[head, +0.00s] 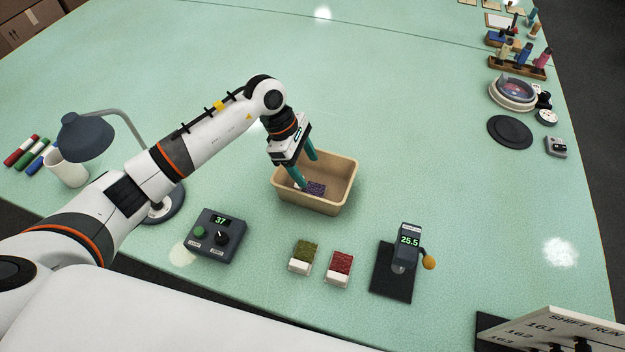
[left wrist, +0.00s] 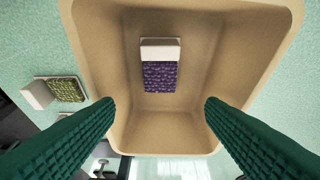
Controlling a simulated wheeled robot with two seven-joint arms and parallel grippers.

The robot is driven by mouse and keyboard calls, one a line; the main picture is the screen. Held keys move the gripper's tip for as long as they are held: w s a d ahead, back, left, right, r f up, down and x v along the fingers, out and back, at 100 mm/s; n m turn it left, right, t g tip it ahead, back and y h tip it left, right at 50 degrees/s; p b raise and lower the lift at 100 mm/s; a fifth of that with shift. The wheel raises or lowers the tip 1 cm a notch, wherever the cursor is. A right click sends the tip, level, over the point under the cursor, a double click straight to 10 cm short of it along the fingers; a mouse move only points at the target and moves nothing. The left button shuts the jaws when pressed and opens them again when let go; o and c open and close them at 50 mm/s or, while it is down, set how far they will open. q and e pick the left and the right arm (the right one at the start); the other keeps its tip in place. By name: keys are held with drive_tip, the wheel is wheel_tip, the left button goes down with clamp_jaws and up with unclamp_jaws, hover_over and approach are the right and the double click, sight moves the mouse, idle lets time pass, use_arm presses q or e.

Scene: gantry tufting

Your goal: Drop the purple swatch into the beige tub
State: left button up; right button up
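The beige tub (head: 341,185) stands on the green table near the middle of the head view, and it fills much of the left wrist view (left wrist: 95,40). The purple swatch (head: 316,189) with a white end lies inside the tub; in the left wrist view the swatch (left wrist: 160,77) lies on the tub floor, apart from the fingers. My left gripper (head: 304,171) is over the tub with its green fingers pointing down. The fingers are spread wide and empty in the left wrist view (left wrist: 160,112). My right gripper is not in view.
An olive swatch (head: 305,252) and a red swatch (head: 341,263) lie in front of the tub. A dark control box (head: 216,236) sits left of them, a gauge (head: 408,249) right. A grey lamp (head: 86,138) stands at left. The table behind the tub is clear.

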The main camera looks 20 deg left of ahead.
use_arm(q)
drive_tip(key=b+v, duration=0.2)
drive_tip(key=v, duration=1)
idle(0.4)
